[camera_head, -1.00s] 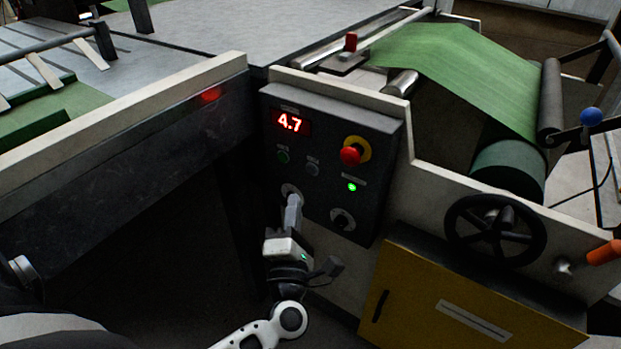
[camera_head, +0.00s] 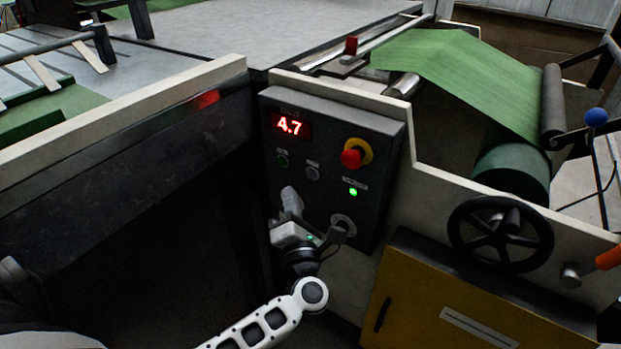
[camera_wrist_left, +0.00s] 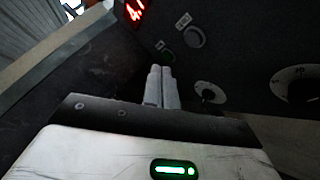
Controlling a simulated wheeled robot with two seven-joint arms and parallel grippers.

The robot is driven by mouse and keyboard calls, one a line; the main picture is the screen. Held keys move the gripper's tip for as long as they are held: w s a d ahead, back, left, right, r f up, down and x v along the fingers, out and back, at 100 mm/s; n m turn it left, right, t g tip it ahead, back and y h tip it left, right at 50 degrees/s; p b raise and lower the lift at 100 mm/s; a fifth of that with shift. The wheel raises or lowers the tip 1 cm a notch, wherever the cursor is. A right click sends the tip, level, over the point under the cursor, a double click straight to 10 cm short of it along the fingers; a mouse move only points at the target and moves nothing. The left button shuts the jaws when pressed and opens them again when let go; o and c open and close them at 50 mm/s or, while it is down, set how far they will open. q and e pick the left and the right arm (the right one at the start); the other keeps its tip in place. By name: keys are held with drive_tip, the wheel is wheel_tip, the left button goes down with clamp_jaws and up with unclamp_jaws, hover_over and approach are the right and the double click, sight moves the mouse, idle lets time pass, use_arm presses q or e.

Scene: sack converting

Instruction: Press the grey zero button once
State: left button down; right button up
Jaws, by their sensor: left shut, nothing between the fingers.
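The grey zero button (camera_head: 312,172) is a small round button on the dark control panel (camera_head: 335,112), below the red 4.7 display (camera_head: 290,125). It also shows in the left wrist view (camera_wrist_left: 193,37), up and right of the fingertips. My left gripper (camera_head: 290,193) is shut and empty, below and left of the grey button in the head view. Its closed fingers show in the left wrist view (camera_wrist_left: 161,72), apart from the grey button. It partly hides the left knob in the head view. My right gripper is not in view.
A green button (camera_head: 282,160) sits left of the grey one. A red emergency stop (camera_head: 354,155) and a lit green lamp (camera_head: 353,192) are to the right. A knob (camera_head: 343,223) is lower right. A handwheel (camera_head: 500,234) stands further right.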

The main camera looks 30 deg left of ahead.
sight(311, 175)
use_arm(q)
drive_tip(key=w+b, duration=0.1)
drive_tip(key=w, duration=0.3)
drive_tip(key=shift+w+d, duration=0.1)
drive_tip(key=shift+d, duration=0.05)
idle(0.8)
idle(0.8)
idle(0.3)
drive_tip(key=shift+w+b, duration=0.35)
drive_tip(key=shift+w, duration=0.05)
